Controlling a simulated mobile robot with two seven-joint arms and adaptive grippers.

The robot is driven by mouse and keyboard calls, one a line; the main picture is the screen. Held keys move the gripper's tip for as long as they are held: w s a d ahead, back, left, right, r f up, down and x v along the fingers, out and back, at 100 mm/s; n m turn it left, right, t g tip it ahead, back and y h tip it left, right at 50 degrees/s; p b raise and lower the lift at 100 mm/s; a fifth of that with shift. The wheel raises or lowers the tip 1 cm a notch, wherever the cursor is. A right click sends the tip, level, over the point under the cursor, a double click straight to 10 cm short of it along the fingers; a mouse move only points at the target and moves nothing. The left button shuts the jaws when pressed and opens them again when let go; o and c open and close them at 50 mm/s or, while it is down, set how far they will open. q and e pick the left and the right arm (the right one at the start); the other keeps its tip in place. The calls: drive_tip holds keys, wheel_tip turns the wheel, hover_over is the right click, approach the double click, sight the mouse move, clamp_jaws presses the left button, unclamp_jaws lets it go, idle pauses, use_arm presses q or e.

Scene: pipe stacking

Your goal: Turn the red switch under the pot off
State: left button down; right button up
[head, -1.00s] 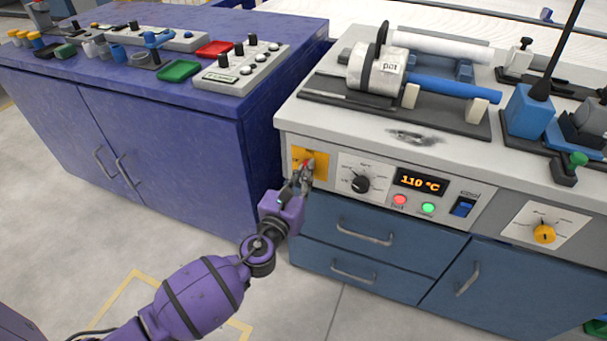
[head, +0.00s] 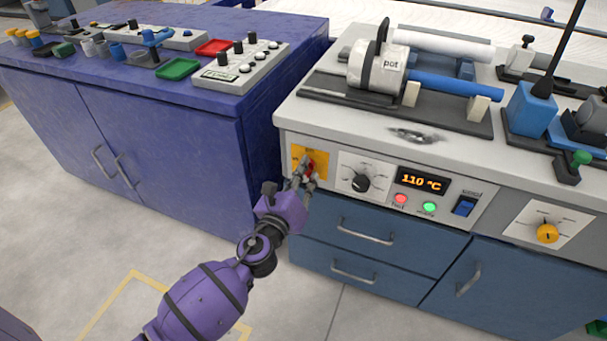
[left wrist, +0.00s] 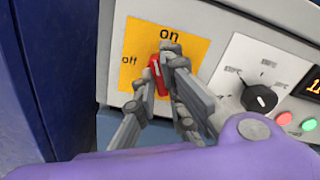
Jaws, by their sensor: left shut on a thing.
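The red switch (left wrist: 158,76) sits on a yellow plate (left wrist: 136,40) marked "on" at the top and "off" at the left. In the left wrist view its tip points up and slightly left, between the two marks. My left gripper (head: 305,173) is shut on the red switch, a finger on either side, partly hiding it. The switch (head: 310,170) also shows as a small red patch in the head view. My right gripper is not in view.
Right of the switch are a black dial (head: 360,183), a display reading 110 °C (head: 422,182), red and green lights and a blue rocker switch (head: 464,206). A purple cabinet (head: 180,130) stands close on the left. Open floor lies in front.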

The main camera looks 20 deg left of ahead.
use_arm(q)
drive_tip(key=shift+r+n+p, duration=0.2)
drive_tip(key=shift+n+p, duration=0.4)
drive_tip(key=shift+n, duration=5.6)
drive_tip(key=c, duration=1.8)
unclamp_jaws()
drive_tip(key=shift+c, duration=0.2)
drive_tip(key=shift+f, duration=0.1)
